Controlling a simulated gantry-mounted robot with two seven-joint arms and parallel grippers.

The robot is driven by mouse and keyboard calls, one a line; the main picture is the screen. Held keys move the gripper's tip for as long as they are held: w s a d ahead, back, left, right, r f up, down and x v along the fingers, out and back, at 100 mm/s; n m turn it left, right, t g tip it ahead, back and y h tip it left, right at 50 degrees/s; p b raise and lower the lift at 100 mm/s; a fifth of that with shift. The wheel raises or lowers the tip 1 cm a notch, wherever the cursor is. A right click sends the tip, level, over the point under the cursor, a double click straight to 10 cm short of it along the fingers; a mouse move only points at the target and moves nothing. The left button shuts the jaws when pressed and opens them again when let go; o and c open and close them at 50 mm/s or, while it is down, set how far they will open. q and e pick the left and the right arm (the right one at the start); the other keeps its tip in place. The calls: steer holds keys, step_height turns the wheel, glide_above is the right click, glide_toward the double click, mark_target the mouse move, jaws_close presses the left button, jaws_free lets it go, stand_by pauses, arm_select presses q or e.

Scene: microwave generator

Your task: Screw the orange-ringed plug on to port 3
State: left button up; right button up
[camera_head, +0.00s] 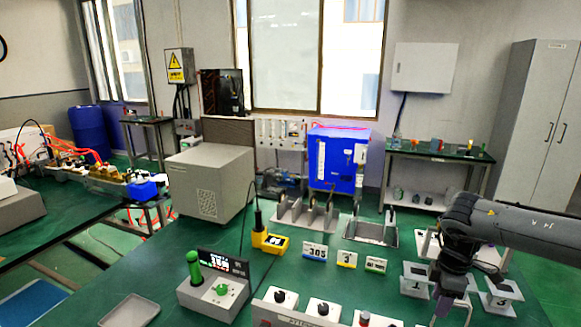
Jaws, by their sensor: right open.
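My right gripper (452,298) points down at the lower right, between two white numbered stands. It is open, and I see nothing held between its fingers. The stand with a 3 (501,299), which appears to be port 3, is just to its right. The stand with a 1 (415,283) is just to its left. The gripper covers the space between them. I cannot make out an orange-ringed plug; it may be hidden or too small. My left gripper is out of view.
A control box with a green handle (213,294) stands at the front left of the green table, near a grey tray (130,311). A yellow device (270,241), small number signs (346,259) and metal brackets (305,218) stand mid-table. A panel with knobs (322,310) is in front.

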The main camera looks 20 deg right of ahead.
mark_target(431, 326)
steer(key=shift+w+f+b, duration=0.1)
steer(key=shift+f+b, duration=0.3)
steer(key=shift+f, duration=0.25)
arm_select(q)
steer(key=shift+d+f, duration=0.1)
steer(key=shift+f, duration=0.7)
arm_select(e)
steer(key=shift+f, duration=0.1)
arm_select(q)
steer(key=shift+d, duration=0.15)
arm_select(e)
steer(key=shift+f, duration=0.1)
step_height(431, 326, down, 8)
steer(key=b, duration=0.6)
steer(key=shift+f+b, duration=0.3)
steer(key=shift+f, duration=0.1)
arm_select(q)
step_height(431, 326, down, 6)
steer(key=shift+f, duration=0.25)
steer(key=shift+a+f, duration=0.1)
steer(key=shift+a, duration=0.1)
